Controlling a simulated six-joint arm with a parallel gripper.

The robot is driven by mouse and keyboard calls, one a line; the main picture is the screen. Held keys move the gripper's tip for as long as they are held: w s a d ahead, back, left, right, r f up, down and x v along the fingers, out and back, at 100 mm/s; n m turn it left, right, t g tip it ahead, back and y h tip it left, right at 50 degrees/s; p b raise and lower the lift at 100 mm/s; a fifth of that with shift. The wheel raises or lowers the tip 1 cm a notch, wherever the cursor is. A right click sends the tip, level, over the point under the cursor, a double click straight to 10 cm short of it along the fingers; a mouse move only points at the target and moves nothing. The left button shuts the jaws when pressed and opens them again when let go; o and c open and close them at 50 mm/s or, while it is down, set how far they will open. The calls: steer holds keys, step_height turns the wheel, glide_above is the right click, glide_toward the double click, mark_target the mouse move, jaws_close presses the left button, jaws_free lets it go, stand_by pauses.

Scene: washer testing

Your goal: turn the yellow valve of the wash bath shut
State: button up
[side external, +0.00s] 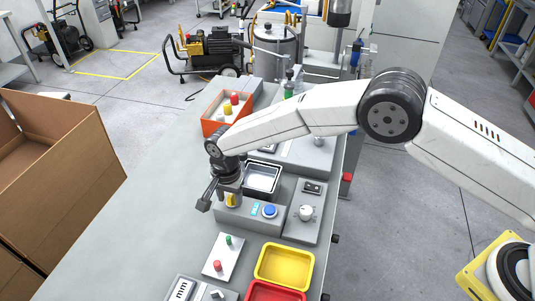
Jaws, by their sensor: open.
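The yellow valve (231,201) is on the top left of the grey control box (240,216) in front of the wash bath (263,178), an open square metal basin. My gripper (221,198) points down at the valve with its dark fingers apart. One finger hangs to the left of the valve, and part of the gripper covers the valve from above. I cannot tell whether a finger touches the valve, nor how far it is turned.
A blue button (269,210) is right of the valve on the same box. A box with a white knob (306,212) stands further right. An orange bin (214,124) is behind. A yellow tray (284,265), a red tray (275,291) and a white plate with pegs (223,256) are in front. The left bench is clear.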

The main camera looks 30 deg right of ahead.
jaws_close()
